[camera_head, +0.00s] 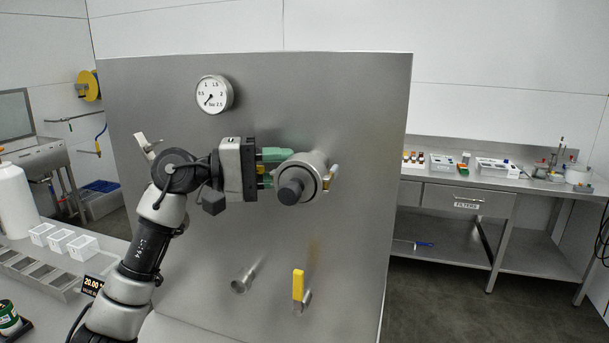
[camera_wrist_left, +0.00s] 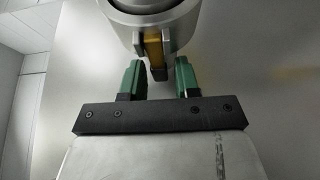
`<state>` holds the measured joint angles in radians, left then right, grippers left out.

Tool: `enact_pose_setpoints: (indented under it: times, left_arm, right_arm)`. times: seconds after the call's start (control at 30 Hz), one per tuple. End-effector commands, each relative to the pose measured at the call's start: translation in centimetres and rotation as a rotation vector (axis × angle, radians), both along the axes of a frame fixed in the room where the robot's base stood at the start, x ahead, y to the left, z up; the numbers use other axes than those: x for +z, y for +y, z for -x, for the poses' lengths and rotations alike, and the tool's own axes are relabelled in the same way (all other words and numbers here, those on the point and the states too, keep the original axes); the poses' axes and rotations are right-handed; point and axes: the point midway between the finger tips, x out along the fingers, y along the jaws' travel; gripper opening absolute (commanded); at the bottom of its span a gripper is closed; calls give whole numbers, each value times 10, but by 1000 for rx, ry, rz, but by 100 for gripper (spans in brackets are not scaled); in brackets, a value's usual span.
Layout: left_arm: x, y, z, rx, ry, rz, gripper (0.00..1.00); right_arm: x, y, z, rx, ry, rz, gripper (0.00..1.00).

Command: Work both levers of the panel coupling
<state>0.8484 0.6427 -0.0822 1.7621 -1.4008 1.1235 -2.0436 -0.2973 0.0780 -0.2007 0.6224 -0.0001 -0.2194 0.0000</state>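The panel coupling (camera_head: 302,177) is a round metal fitting with a dark plug in its middle, on the steel panel (camera_head: 350,120). A lever (camera_head: 331,174) with some yellow on it shows at its right side. The left lever (camera_wrist_left: 153,48) is yellow with a dark tip and points out toward my left gripper (camera_wrist_left: 158,78). The gripper's green fingers are open, one on each side of this lever, with a gap to each. In the head view my left gripper (camera_head: 275,168) is at the coupling's left side. My right gripper is not in view.
A gauge (camera_head: 214,94) sits on the panel at upper left. Below the coupling are a pipe stub (camera_head: 241,285) and a yellow-handled valve (camera_head: 298,286). A steel bench (camera_head: 470,182) with small items stands at right. White trays (camera_head: 62,238) lie at left.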

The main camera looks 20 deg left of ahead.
Motion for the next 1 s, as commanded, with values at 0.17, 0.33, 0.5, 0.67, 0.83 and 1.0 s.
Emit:
enact_pose_setpoints:
  times: [0.17,0.33,0.5,0.67,0.83,1.0]
  left_arm:
    - [0,0,0,0,0,0,3]
    - [-2,2,1,27,0,-4,0]
    - [-3,7,4,152,-2,-7,0]
    - [-1,8,4,187,0,-1,0]
    - [-1,8,4,186,2,-1,0]
    - [-2,12,7,280,-3,-6,0]
  right_arm:
    - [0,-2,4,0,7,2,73]
    - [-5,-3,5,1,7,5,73]
    - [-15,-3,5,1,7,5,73]
    - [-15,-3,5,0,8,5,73]
    - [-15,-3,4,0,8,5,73]
    - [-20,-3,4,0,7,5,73]
